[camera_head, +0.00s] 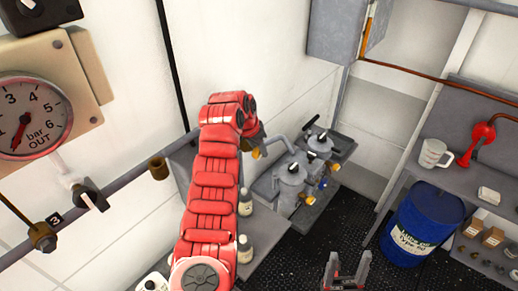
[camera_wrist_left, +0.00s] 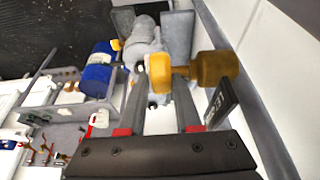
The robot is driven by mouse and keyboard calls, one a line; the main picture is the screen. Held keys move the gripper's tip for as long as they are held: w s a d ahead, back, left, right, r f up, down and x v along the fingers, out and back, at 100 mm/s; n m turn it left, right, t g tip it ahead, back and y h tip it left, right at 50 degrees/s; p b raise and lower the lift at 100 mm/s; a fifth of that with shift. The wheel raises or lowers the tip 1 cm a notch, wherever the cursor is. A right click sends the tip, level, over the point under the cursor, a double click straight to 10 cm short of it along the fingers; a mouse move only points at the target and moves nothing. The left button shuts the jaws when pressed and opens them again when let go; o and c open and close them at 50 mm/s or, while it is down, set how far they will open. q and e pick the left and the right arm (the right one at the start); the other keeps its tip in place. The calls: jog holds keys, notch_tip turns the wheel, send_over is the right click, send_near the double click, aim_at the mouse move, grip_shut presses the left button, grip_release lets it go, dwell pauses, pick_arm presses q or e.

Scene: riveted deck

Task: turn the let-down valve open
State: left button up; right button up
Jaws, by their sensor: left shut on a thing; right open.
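In the left wrist view a yellow valve handle (camera_wrist_left: 159,73) sits between the fingertips of my left gripper (camera_wrist_left: 157,80), which is shut on it. The handle joins a brass valve body (camera_wrist_left: 215,68) at the wall side. A dark tag (camera_wrist_left: 221,102) is beside it. In the head view my red left arm reaches to the wall pipe and hides most of the valve; only a yellow bit (camera_head: 257,153) shows past the wrist. My right gripper (camera_head: 346,262) is open and empty at the bottom edge.
A pressure gauge marked "bar OUT" (camera_head: 30,117) is on the left wall, above a black-handled valve (camera_head: 90,194). Grey canisters (camera_head: 291,180) stand beyond my left arm. A blue drum (camera_head: 422,226) and a shelf with a jug (camera_head: 433,153) are right. Dark floor lies between.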

pick_arm(q)
grip_shut()
jog(key=t+b, duration=0.1)
jog(key=b, duration=0.5)
jog(key=h+b, duration=0.1)
jog(key=b, duration=0.6)
jog(key=shift+s+a+f+t, duration=0.1)
jog(key=shift+a+f+t, duration=0.15)
jog(key=shift+t, duration=0.15)
jog(key=shift+d+r+h+b, duration=0.1)
jog(key=shift+r+h+b, duration=0.15)
jog(key=shift+b, duration=0.2)
jog(key=o, duration=1)
grip_release()
jog(key=shift+s, duration=0.1)
jog(key=shift+r, duration=0.15)
